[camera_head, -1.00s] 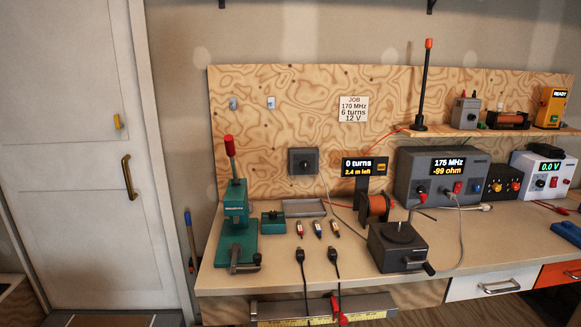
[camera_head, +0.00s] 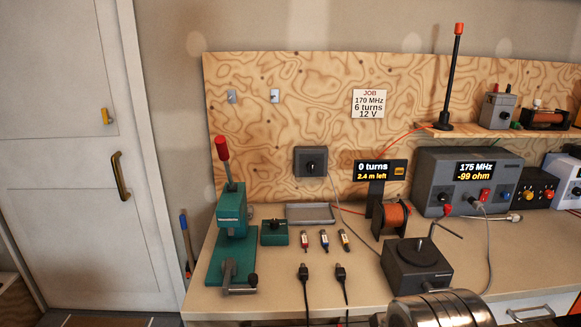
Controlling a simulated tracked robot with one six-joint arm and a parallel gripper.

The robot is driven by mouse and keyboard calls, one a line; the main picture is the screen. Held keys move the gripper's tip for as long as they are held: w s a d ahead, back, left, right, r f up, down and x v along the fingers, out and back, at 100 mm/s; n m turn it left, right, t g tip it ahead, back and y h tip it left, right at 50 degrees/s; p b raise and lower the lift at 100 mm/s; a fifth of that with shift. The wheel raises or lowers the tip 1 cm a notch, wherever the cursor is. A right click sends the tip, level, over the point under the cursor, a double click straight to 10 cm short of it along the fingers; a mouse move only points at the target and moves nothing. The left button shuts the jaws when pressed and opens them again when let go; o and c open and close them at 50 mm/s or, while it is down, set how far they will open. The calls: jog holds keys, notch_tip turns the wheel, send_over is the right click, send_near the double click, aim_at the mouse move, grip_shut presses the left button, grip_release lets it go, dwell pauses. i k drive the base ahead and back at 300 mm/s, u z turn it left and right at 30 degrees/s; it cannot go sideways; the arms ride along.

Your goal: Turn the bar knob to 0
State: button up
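A grey box (camera_head: 311,162) with a black knob (camera_head: 311,168) is mounted on the plywood back panel, left of the turns display. The knob looks like a bar, but its markings are too small to read. A small teal box (camera_head: 274,238) on the bench also carries a black knob (camera_head: 274,225); I cannot tell for certain which one is the bar knob. A silver cylindrical part of my arm shows at the bottom right edge. My gripper is not in view, and nothing is seen touching either knob.
A teal lever press (camera_head: 231,225) stands at the bench's left. A metal tray (camera_head: 310,214), several small parts, two black cables, a wire spool (camera_head: 396,217) and a dark winder (camera_head: 415,265) occupy the bench. The meter (camera_head: 466,178) reads 175 MHz, -99 ohm.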

aim_at(311, 166)
jog(key=u, duration=0.05)
jog(key=i, duration=0.95)
jog(key=z, duration=0.15)
